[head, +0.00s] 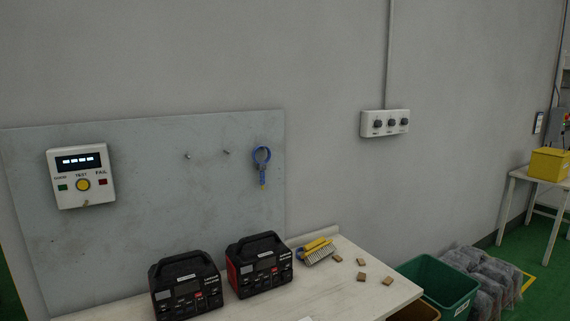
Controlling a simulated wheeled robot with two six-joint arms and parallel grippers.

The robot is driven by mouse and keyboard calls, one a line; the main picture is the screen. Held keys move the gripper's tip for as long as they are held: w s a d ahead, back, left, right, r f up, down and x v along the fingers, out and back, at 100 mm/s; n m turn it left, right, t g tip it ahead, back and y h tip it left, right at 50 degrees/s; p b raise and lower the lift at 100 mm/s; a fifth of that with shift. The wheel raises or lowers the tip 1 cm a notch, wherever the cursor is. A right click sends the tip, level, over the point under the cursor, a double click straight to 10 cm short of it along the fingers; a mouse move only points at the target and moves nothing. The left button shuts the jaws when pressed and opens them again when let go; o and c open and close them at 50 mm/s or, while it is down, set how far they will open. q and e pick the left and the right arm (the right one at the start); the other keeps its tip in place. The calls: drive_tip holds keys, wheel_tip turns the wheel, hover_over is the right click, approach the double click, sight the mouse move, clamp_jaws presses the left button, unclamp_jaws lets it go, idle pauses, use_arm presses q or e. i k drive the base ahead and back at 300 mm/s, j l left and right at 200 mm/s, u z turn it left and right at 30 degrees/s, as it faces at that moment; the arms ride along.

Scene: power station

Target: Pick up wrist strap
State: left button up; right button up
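The blue wrist strap (262,156) hangs on the right part of a grey wall panel (130,235) in the head view. Its loop is at the top, and a short blue length with a yellowish end hangs below. It hangs above the table, a little above the right black power unit. Neither of my grippers is in the head view.
A white tester (82,177) is on the panel. A green bin (432,276) stands right of the table.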

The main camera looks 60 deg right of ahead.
sight(262, 166)
drive_tip(key=z, duration=1.7)
drive_tip(key=i+l+z, duration=0.25)
drive_tip(key=l+z, duration=0.15)
drive_tip(key=i+l+z, duration=0.35)
